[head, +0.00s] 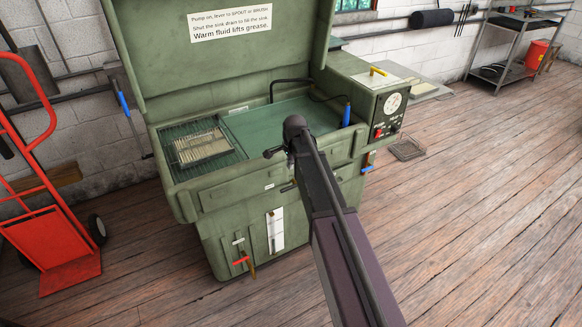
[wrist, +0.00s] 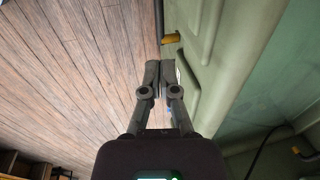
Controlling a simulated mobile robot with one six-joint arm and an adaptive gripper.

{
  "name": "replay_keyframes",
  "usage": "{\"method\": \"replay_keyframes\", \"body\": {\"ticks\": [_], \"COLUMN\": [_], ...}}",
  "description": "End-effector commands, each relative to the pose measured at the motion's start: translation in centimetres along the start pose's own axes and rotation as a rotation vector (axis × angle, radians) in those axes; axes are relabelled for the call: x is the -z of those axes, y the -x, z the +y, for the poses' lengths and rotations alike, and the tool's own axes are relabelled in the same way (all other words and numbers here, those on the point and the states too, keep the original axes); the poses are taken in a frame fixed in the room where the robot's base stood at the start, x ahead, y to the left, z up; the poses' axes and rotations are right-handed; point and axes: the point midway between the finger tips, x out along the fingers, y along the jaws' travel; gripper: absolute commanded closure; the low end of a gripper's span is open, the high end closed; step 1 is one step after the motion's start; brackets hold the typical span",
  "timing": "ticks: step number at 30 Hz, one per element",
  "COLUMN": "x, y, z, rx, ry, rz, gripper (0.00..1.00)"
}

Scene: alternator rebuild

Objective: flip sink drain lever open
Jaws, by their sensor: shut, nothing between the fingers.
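The sink is a green parts-washer cabinet (head: 285,125) with its lid raised. A valve lever with a red piece (head: 240,261) and an orange-brown end hangs low on its front. Another small lever with a blue end (head: 368,168) sticks out at the right side. Which one is the drain lever I cannot read. In the wrist view an orange-yellow handle end (wrist: 171,38) lies just beyond my fingertips, apart from them. My gripper (wrist: 160,66) is shut and empty, close beside the green cabinet wall. In the head view my arm hides part of the cabinet front.
A parts basket (head: 202,145) sits in the sink's left side, and a blue-handled brush (head: 346,115) at its right. A control box with a gauge (head: 392,103) stands at right. A red hand truck (head: 60,245) stands at left. The wooden floor in front is clear.

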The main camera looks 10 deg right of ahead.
Motion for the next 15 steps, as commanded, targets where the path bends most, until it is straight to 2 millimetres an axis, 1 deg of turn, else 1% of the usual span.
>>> {"method": "replay_keyframes", "body": {"ticks": [1,15], "x": [0.0,-0.1], "y": [-0.7,-4.4], "z": [0.0,0.0], "rx": [0.000,0.000], "ry": [0.000,0.001], "rz": [0.000,0.000], "gripper": [1.00,1.00]}}
